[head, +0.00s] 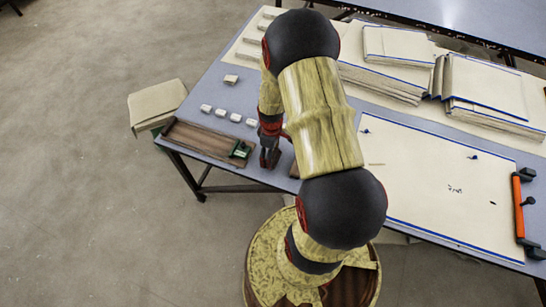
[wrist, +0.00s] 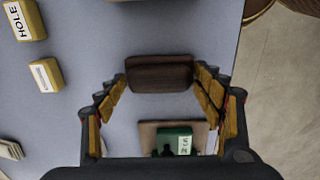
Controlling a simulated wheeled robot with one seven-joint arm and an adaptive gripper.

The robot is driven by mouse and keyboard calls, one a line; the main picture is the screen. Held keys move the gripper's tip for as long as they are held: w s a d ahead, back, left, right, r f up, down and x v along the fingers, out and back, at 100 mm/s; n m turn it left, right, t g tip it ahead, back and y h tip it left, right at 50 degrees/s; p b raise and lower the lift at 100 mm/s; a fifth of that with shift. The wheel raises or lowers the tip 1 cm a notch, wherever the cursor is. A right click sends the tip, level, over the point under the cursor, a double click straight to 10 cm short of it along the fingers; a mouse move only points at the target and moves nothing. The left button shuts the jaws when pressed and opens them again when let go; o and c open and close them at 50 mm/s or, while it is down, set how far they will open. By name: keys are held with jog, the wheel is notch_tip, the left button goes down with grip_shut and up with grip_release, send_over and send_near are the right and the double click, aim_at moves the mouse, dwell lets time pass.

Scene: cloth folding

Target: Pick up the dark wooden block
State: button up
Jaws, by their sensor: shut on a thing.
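The dark wooden block (wrist: 160,73) is a brown rounded bar in the upper middle of the wrist view. My gripper (wrist: 159,78) is shut on it, with one fingertip against each short end. Whether the block touches the table or hangs just above it, I cannot tell. In the head view my gripper (head: 270,158) points down near the table's front edge, right of the wooden tray.
The shallow wooden tray (head: 195,139) holds a green box (head: 240,149) at its right end. Several small pale blocks (head: 220,113) lie behind it. A large cream board (head: 440,190) with blue edging and stacked panels (head: 385,70) fill the right.

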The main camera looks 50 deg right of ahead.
jog(key=shift+c, duration=1.3)
jog(key=shift+r, duration=0.4)
notch_tip(320, 180, up, 2)
jog(key=shift+r+p, duration=0.15)
jog(key=shift+p, duration=0.55)
jog(key=s+d+r+p, duration=0.1)
jog(key=s+r+p, duration=0.2)
jog(key=s+r, duration=0.7)
jog(key=s, duration=0.4)
jog(key=shift+p, duration=0.4)
